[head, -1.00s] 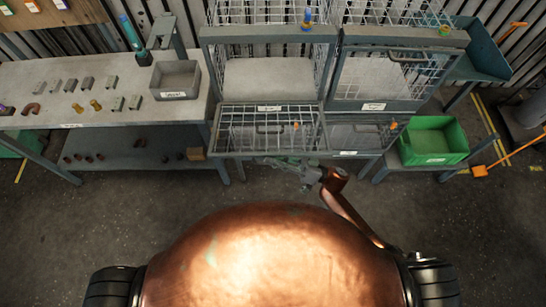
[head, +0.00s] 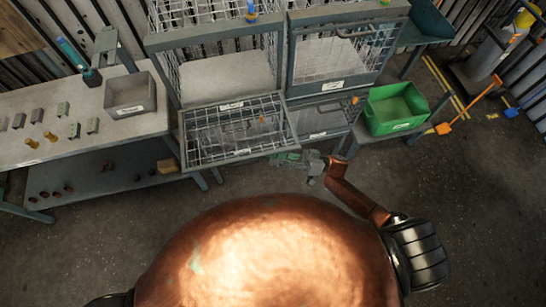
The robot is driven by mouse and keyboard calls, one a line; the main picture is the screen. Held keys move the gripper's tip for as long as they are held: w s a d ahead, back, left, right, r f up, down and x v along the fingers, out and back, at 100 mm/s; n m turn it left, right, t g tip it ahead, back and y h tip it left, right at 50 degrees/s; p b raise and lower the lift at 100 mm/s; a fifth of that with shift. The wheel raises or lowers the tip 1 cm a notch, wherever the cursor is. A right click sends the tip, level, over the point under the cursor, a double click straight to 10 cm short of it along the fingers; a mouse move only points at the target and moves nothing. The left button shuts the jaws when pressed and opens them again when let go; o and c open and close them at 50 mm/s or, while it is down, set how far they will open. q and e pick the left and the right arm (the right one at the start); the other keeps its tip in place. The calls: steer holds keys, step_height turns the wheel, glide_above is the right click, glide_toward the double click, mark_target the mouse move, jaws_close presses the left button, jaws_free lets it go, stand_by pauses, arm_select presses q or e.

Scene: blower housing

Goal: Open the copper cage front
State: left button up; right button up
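A grey rack of wire cages stands ahead. The upper left cage (head: 222,77) shows an open interior with a pale floor. The upper right cage front (head: 340,58) is upright and closed, with a handle near its top. Below are a lower left mesh panel (head: 222,135) and a lower right front (head: 318,114). White labels are too small to read, so I cannot tell which cage is copper. My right gripper (head: 290,158) is just in front of the rack's lower edge, below the lower fronts; its fingers are too small to judge. My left gripper is out of view.
A bench with a grey bin (head: 131,96) and small parts stands left. A green crate (head: 392,110) sits right of the rack. An orange-handled tool (head: 470,105) is farther right. Grey floor between me and the rack is clear.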

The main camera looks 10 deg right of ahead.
steer(key=b+v, duration=0.4)
steer(key=v, duration=0.5)
steer(key=shift+w+f, duration=0.15)
steer(key=shift+w, duration=0.25)
stand_by(0.4)
stand_by(0.6)
